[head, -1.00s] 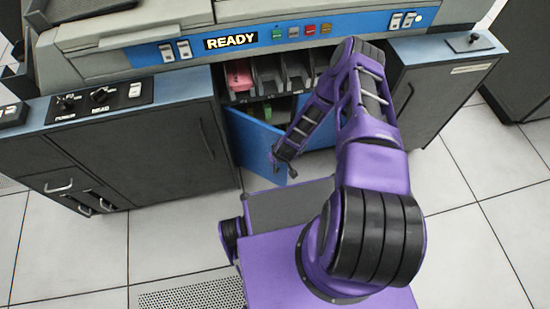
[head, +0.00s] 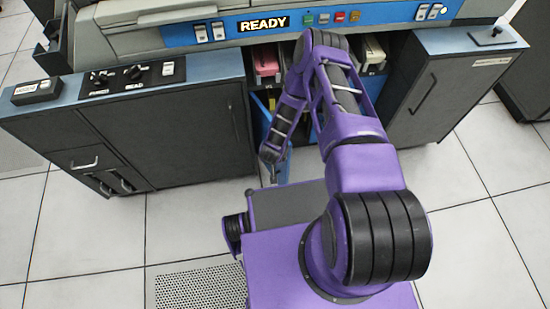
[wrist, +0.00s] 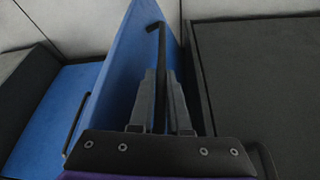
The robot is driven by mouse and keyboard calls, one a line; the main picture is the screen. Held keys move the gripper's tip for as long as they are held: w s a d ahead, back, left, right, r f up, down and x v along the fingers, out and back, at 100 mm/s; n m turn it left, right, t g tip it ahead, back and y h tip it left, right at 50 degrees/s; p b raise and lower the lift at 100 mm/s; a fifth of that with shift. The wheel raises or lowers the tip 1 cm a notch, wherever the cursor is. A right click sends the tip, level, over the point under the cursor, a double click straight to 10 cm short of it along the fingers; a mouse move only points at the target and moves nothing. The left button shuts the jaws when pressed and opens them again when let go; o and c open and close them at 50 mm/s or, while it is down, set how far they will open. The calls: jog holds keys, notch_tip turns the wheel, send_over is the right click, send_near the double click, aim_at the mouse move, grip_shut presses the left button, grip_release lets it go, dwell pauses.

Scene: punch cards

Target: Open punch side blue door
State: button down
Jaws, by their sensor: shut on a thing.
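The blue door (wrist: 122,65) stands swung out from the machine in the wrist view. Its black bar handle (wrist: 158,42) runs between my gripper's two fingers (wrist: 163,95), which are closed around it. In the head view the door (head: 286,164) shows nearly edge-on, sticking out from the opening under the READY panel. My gripper (head: 270,155) is at its outer end, partly hidden by my own arm. The arm also covers much of the opening behind the door.
A dark grey cabinet (head: 175,130) stands left of the opening and another (head: 440,95) stands right. Card bins, one holding pink cards (head: 266,62), sit above the opening. A second blue panel with a handle (wrist: 76,125) shows at left in the wrist view. Tiled floor is clear in front.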

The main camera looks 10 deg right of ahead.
jog(key=shift+a, duration=0.25)
jog(key=c, duration=1.2)
grip_release()
jog(key=shift+o, duration=0.2)
jog(key=shift+r, duration=0.1)
